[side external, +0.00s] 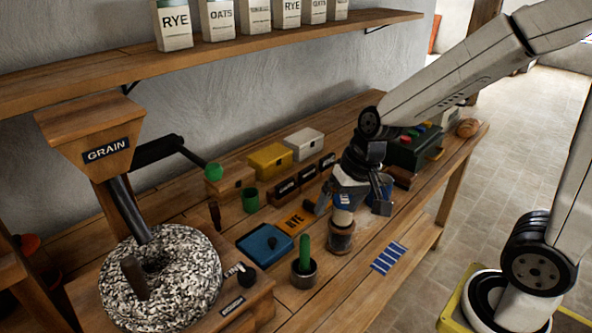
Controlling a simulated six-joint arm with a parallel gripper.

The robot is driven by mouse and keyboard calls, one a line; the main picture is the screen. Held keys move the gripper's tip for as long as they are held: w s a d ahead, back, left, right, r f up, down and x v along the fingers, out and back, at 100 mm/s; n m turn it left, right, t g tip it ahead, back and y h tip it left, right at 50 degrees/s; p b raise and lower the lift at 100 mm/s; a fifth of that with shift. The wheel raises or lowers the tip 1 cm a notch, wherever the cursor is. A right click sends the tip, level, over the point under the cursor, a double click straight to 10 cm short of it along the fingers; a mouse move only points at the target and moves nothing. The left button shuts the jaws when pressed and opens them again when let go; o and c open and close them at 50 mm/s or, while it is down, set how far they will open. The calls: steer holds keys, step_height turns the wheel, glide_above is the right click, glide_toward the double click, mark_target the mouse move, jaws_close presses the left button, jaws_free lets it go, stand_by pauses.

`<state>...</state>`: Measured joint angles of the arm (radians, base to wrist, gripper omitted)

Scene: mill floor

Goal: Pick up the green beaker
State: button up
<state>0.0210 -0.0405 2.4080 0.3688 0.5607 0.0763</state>
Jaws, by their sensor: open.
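The green beaker (250,200) stands upright on the wooden bench, left of the middle in the side external view. It looks like a small, dark green cup with an open top. My gripper (348,205) is to the right of it, pointing down over the bench with its dark fingers spread. The gripper is apart from the beaker. A pale and brownish container (341,238) shows just below the gripper; I cannot tell whether they touch.
A green rod stands in a metal cup (303,273). A blue tray (265,243), an orange RYE card (297,220) and wooden boxes (230,180) lie around the beaker. The stone mill (160,275) is at left; a shelf (215,55) runs above.

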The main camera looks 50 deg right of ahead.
steer(key=w+a+m+t+y, duration=0.2)
steer(key=w+a+m+y, duration=0.1)
steer(key=w+m, duration=0.65)
steer(key=m+t+h, duration=0.2)
steer(key=m+t, duration=0.6)
steer(key=m, duration=1.2)
glide_above(251, 201)
steer(key=s+d, duration=0.2)
steer(key=d, duration=0.1)
step_height(251, 201, down, 9)
steer(key=shift+s+a+f+n, duration=0.15)
steer(key=shift+a+f+n, duration=0.05)
steer(key=shift+a+n, duration=0.05)
steer(key=shift+f, duration=2.9)
steer(key=shift+f, duration=0.1)
